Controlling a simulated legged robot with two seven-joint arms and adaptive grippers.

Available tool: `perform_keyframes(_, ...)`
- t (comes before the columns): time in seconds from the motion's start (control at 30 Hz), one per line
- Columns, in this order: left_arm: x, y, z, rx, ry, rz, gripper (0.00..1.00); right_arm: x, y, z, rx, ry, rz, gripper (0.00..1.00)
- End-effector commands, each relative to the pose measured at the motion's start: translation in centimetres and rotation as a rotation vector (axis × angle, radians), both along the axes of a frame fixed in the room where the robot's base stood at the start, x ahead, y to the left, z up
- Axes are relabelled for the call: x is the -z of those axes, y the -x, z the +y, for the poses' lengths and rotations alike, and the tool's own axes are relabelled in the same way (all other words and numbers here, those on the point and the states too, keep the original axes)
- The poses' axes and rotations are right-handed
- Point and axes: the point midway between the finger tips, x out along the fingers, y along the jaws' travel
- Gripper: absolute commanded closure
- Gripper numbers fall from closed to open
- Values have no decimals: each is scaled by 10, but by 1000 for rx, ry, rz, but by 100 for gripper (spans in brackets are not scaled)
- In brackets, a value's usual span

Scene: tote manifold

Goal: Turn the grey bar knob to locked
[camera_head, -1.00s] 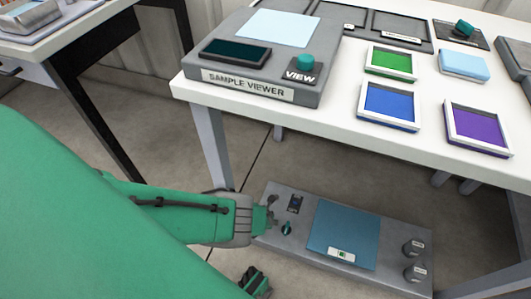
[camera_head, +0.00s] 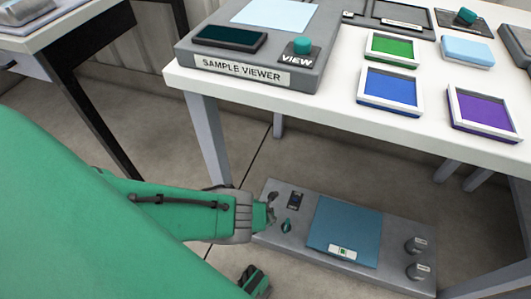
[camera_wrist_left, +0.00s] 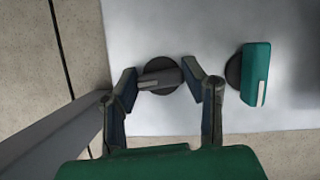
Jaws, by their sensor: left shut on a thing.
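The grey bar knob (camera_wrist_left: 160,76) has a dark round base and sits on a pale panel in the left wrist view. Its bar lies nearly level across that picture, with a slight tilt. My left gripper (camera_wrist_left: 162,76) is shut on it, one finger at each end of the bar. In the head view my left gripper (camera_head: 270,213) reaches the left end of the low grey panel (camera_head: 385,232). It mostly hides the knob there. No lock label is readable. My right gripper cannot be made out.
A teal bar knob (camera_wrist_left: 258,76) stands close to the right finger; it also shows in the head view (camera_head: 286,226). The panel bears a blue plate (camera_head: 345,228) and two grey round knobs (camera_head: 416,245). The white table (camera_head: 340,118) stands above and behind.

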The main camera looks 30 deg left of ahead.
Motion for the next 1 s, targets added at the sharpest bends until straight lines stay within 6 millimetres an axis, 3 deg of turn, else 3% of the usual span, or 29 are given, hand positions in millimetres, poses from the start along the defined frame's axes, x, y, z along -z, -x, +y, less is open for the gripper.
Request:
perform_keyframes(0.23, -2, 0, -2, 127, 4, -1, 91, -11, 0, 0, 0, 0, 0, 29)
perform_keyframes(0.53, -1, 0, -2, 141, 2, 0, 91, -10, 0, 0, 0, 0, 0, 29)
perform_keyframes(0.57, -1, -1, -2, 141, 2, 0, 51, -10, 0, 0, 0, 0, 0, 29)
perform_keyframes(0.6, -1, 0, -2, 141, 2, 0, 41, -10, 0, 0, 0, 0, 0, 29)
perform_keyframes(1.0, 0, 0, -2, 117, 3, 0, 41, -8, 1, 0, 0, 0, -2, 29)
